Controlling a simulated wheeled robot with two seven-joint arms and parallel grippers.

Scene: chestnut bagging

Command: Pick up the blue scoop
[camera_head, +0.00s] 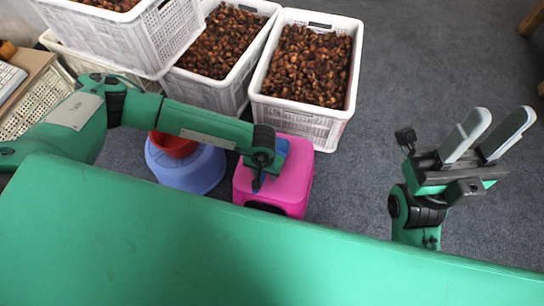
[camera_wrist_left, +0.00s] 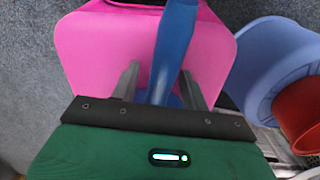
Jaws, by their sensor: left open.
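The blue scoop (camera_head: 281,150) lies on top of a pink stool (camera_head: 297,182), partly hidden by my left wrist in the head view. In the left wrist view, its long blue handle (camera_wrist_left: 174,50) runs up between the two fingers of my left gripper (camera_wrist_left: 159,76). The fingers are open, one on each side of the scoop, just above the pink top. Whether either finger touches it I cannot tell. My right gripper (camera_head: 501,117) is raised at the right, open and empty, far from the scoop.
A blue stool or basin (camera_head: 186,172) with a red bowl (camera_head: 173,146) stands left of the pink stool. White crates (camera_head: 301,121) full of chestnuts (camera_head: 308,66) stand behind. A wire basket (camera_head: 38,106) is at the left. The grey floor (camera_head: 430,60) is clear behind my right gripper.

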